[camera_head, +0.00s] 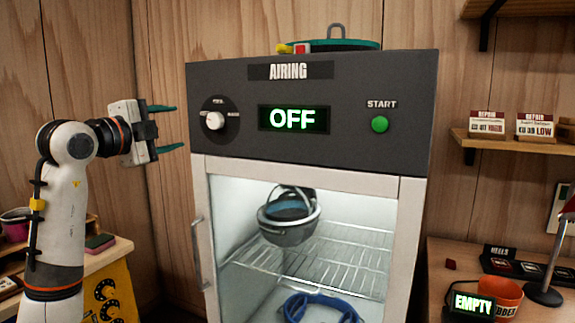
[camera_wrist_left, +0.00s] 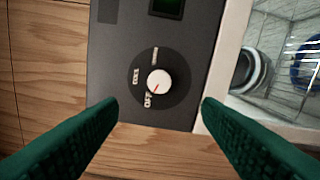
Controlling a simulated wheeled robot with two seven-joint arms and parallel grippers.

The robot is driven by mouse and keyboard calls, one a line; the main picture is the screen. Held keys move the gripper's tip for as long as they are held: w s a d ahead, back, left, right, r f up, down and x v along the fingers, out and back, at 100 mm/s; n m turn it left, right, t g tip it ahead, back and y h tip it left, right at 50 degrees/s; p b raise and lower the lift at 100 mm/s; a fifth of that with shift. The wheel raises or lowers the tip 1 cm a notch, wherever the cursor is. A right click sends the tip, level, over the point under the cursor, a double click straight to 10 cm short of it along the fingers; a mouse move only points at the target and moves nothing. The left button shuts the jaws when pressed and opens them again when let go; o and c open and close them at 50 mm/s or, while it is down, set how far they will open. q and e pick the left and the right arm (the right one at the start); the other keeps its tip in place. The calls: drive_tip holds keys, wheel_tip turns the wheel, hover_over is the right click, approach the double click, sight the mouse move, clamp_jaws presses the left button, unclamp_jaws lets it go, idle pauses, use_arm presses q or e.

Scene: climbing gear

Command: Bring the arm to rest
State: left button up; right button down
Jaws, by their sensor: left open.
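My left gripper (camera_head: 165,128) is raised at the left of the airing cabinet (camera_head: 315,165), with its two green fingers apart and nothing between them. In the left wrist view the open fingers (camera_wrist_left: 160,130) frame the white knob (camera_wrist_left: 158,82) on the dark panel, and a gap separates them from it. The knob also shows in the head view (camera_head: 214,121). The display (camera_head: 293,118) reads OFF, and a green START button (camera_head: 379,124) is beside it. My right gripper is not in view.
Behind the cabinet's closed, see-through door, a grey helmet (camera_head: 289,222) sits on a wire rack and blue gear (camera_head: 320,308) lies below. A green item (camera_head: 340,44) lies on top. A side table (camera_head: 105,258) is at left; a workbench (camera_head: 450,252) with an orange pot (camera_head: 504,296) is at right.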

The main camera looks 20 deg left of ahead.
use_arm(q)
drive_tip(key=s+d+f+m+t+h, duration=0.1)
drive_tip(key=d+f+m+t+h, duration=0.1)
drive_tip(key=d+f+h, duration=0.45)
drive_tip(key=s+d+f+m+t+h, duration=0.15)
drive_tip(key=d+f+h, duration=0.25)
drive_tip(key=d+h, duration=0.55)
drive_tip(key=s+a+f+n+g+y, duration=0.2)
drive_tip(key=s+f+n+g+y, duration=0.15)
drive_tip(key=f+n+y, duration=1)
drive_tip(key=s+a+f+n+g+y, duration=0.1)
drive_tip(key=s+f+n+g+y, duration=0.25)
drive_tip(key=f+n+y, duration=1)
drive_tip(key=s+d+f+m+g+h, duration=0.4)
drive_tip(key=s+d+f+g+h, duration=0.15)
drive_tip(key=s+f, duration=0.55)
drive_tip(key=s+d+f+m+g+h, duration=0.5)
drive_tip(key=s+f+g, duration=0.1)
drive_tip(key=s+f, duration=0.5)
wheel_tip(320, 180, down, 25)
drive_tip(key=s+p, duration=0.1)
drive_tip(key=p, duration=0.1)
drive_tip(key=s+a+f+g, duration=0.2)
drive_tip(key=s+a+f, duration=0.1)
drive_tip(key=s+f, duration=1.1)
drive_tip(key=shift+s+y+p, duration=0.35)
drive_tip(key=shift+s, duration=0.65)
